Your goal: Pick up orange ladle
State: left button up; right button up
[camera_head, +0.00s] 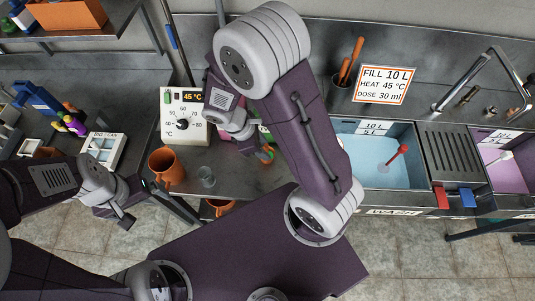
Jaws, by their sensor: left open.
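I cannot make out an orange ladle for certain. Two orange-brown handles (350,62) stand upright at the back of the counter, left of the sign; their lower ends are partly hidden, so I cannot tell whether one is the ladle. My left gripper (124,218) is open and empty at the lower left, in front of the counter edge, away from these handles. My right gripper (266,154) is low over the counter behind my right forearm. A small orange and green thing shows at its fingertips, but the arm hides much of it.
An orange jug (166,167) and a small clear cup (207,177) stand before the temperature control box (186,116). At right are a blue-water wash sink (375,172) with a red-headed tool (397,156), a drain rack (455,155) and a tap (487,75).

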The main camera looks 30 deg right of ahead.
jog(key=shift+w+d+f, duration=0.1)
jog(key=shift+d+f, duration=0.4)
jog(key=x, duration=0.4)
jog(key=shift+w+f, duration=0.15)
jog(key=shift+f, duration=0.3)
grip_shut()
dwell(0.6)
